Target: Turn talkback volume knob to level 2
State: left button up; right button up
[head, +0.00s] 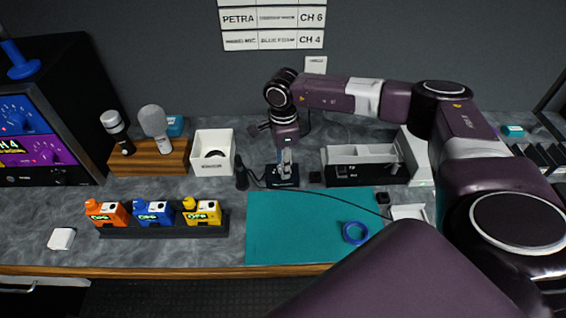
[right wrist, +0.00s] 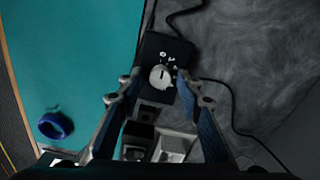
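The talkback box (right wrist: 179,49) is a small dark box with a cable. It carries a light grey round knob (right wrist: 160,77) with a dark pointer line and small white marks beside it, too small to read. In the head view the box (head: 291,183) stands just behind the teal mat, and the gripper covers its knob. My right gripper (head: 285,168) points down over the box. In the right wrist view its fingers (right wrist: 157,80) are open, one on each side of the knob, with a gap visible on the left; contact on the right is unclear. My left gripper is out of view.
The teal mat (head: 285,235) holds a blue ring (head: 355,232). A white box (head: 212,140) and a dark upright device (head: 241,174) stand left of the talkback box. A grey-white tray unit (head: 362,154) stands right. Bottles (head: 154,213) sit in a rack at front left.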

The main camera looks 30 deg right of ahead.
grip_shut()
pick_arm(q)
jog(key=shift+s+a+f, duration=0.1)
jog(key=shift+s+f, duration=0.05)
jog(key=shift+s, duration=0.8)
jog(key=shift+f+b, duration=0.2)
jog(key=shift+b, duration=0.1)
pick_arm(e)
jog(key=shift+m, duration=0.4)
jog(key=shift+w+m+b, duration=0.1)
jog(key=shift+m+b, duration=0.25)
jog(key=shift+m, duration=0.25)
jog(key=m+b, duration=0.1)
jog(key=m, duration=0.2)
jog(key=shift+f+b, duration=0.1)
jog(key=shift+b, duration=0.3)
jog(key=m+b, duration=0.1)
jog(key=m, duration=0.3)
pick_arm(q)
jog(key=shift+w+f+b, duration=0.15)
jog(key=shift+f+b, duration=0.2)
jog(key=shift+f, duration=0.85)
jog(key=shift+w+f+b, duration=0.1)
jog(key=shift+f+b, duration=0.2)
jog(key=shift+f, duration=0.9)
pick_arm(e)
jog(key=shift+m, duration=1.4)
jog(key=shift+r, duration=0.2)
